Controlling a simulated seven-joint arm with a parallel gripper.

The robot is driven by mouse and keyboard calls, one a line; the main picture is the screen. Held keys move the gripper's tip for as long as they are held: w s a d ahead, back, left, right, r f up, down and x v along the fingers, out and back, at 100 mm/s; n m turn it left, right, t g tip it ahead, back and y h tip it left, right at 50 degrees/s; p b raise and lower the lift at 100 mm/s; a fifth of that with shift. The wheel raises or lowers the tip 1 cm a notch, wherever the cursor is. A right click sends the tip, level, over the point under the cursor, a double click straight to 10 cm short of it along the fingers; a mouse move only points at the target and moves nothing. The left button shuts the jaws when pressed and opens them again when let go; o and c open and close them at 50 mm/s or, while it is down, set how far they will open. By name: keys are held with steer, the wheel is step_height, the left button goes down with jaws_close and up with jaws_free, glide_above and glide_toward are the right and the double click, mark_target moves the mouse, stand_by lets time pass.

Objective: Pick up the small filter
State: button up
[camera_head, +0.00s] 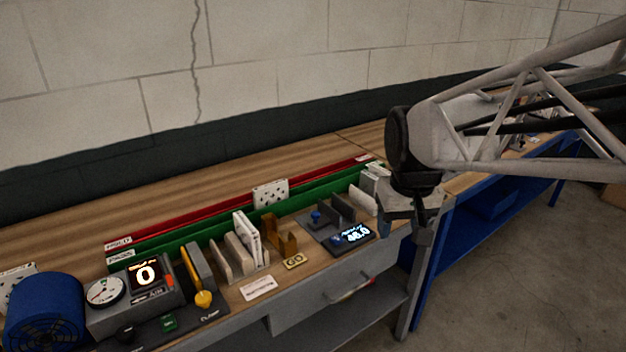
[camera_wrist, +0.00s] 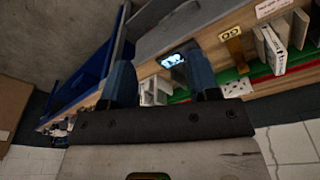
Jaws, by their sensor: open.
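Several pale boxed filters show, and I cannot tell for sure which is the small one. A white dotted box (camera_head: 270,192) stands upright at the green and red rails; it also shows in the wrist view (camera_wrist: 237,87). Thin white boxes (camera_head: 246,240) stand in a slotted rack in front of it, also in the wrist view (camera_wrist: 273,48). Pale pieces (camera_head: 375,172) stand at the right end of the rails, partly hidden by my arm. My gripper (camera_head: 405,226) is open and empty, above the bench's right front edge. Its blue fingers show in the wrist view (camera_wrist: 161,78), wide apart.
A scale with a lit display (camera_head: 352,236) and grey dividers lies left of my gripper. A blue bench (camera_head: 500,210) stands right.

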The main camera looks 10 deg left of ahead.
steer(key=w+a+f+n, duration=0.1)
steer(key=w+a+n, duration=0.1)
steer(key=w+a, duration=0.65)
steer(key=n+g, duration=0.2)
steer(key=n, duration=0.2)
glide_above(246, 223)
steer(key=f, duration=0.8)
steer(key=shift+w+a+f, duration=0.1)
steer(key=shift+a+f, duration=0.1)
steer(key=shift+f, duration=0.1)
steer(key=shift+f, duration=1.3)
steer(key=shift+f, duration=0.1)
steer(key=shift+d+f, duration=0.1)
steer(key=shift+f, duration=2.4)
steer(key=shift+c, duration=0.2)
